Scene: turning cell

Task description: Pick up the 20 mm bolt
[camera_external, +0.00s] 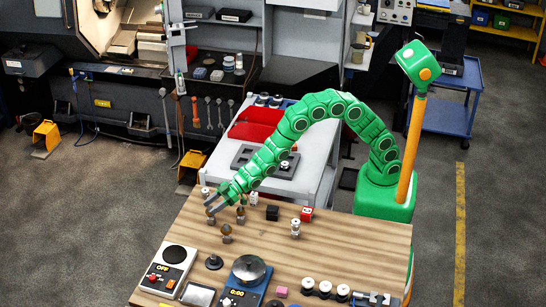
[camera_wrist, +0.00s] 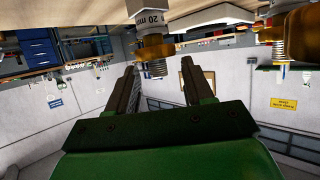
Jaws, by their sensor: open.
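My gripper is open and holds nothing. In the external view, my gripper (camera_external: 212,203) is low over the left end of the wooden table (camera_external: 340,250). Small bolt-like pieces stand around it; I cannot tell which is the 20 mm one.
A brass piece (camera_wrist: 298,38) is close on the right in the wrist view. In the external view, a brown-topped piece (camera_external: 227,232), a black block (camera_external: 272,213) and a red block (camera_external: 306,214) stand nearby. A scale (camera_external: 248,270) and spools line the front. The middle right is clear.

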